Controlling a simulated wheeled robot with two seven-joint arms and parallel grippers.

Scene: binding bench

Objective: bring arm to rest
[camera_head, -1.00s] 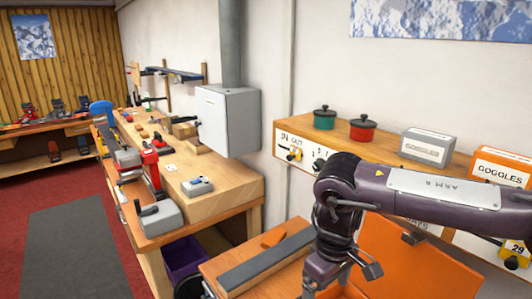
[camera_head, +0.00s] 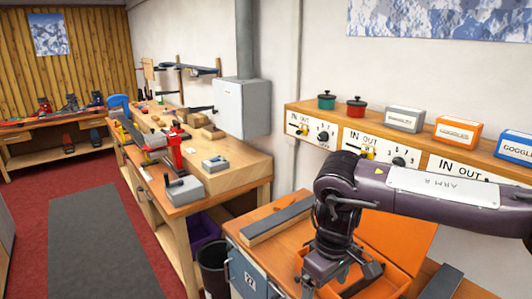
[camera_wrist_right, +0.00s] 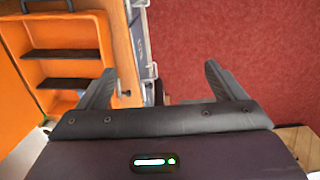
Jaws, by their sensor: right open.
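My right arm (camera_head: 430,188) comes in from the right in the head view, its forearm roughly level and its wrist bent downward. My right gripper (camera_wrist_right: 160,70) is open in the wrist view, with two dark fingers spread apart and nothing between them. In the head view the hand hangs low in front of an orange case (camera_head: 400,240), partly hiding it. The fingertips are hard to make out there. My left gripper is not in view.
A wooden bench (camera_head: 235,180) with tools runs along the wall at left. A shelf (camera_head: 292,108) with pots and goggles boxes stands behind the arm. A black bin (camera_head: 213,268) stands between the benches. A grey floor mat (camera_head: 95,240) lies clear at left.

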